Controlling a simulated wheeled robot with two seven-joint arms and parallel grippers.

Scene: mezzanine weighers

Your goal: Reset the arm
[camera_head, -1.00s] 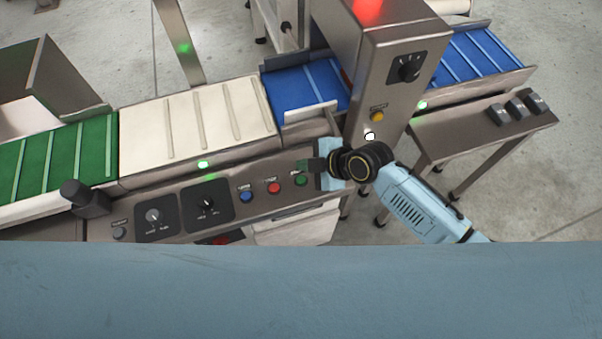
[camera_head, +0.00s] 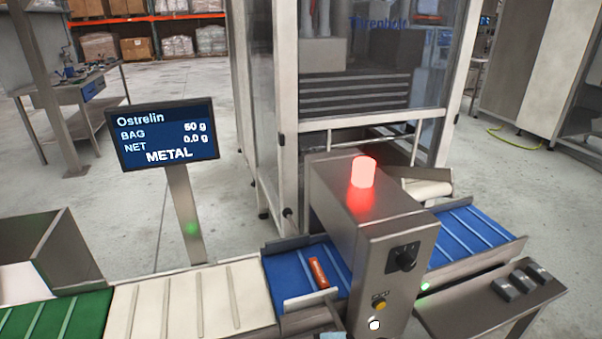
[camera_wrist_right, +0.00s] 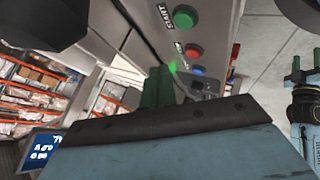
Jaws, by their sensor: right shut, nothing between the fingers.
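My right gripper (camera_wrist_right: 155,88) has green fingers, closed together with nothing between them. In the right wrist view they point toward the panel with a green START button (camera_wrist_right: 185,17), a red button (camera_wrist_right: 193,51) and a blue button. In the head view only a sliver of light-blue arm shows at the bottom edge, and the right fingers are out of frame. What looks like my left gripper (camera_wrist_right: 306,65) shows at the right edge of the wrist view. Its green fingers stand apart, partly cut off.
The metal detector (camera_head: 365,270) has a lit red lamp (camera_head: 363,171). A red-orange packet (camera_head: 318,273) lies on the blue belt (camera_head: 290,275) before it. The screen (camera_head: 163,133) reads METAL, NET 0.0 g. A side table (camera_head: 480,315) holds several dark weights. A white belt (camera_head: 190,303) runs left.

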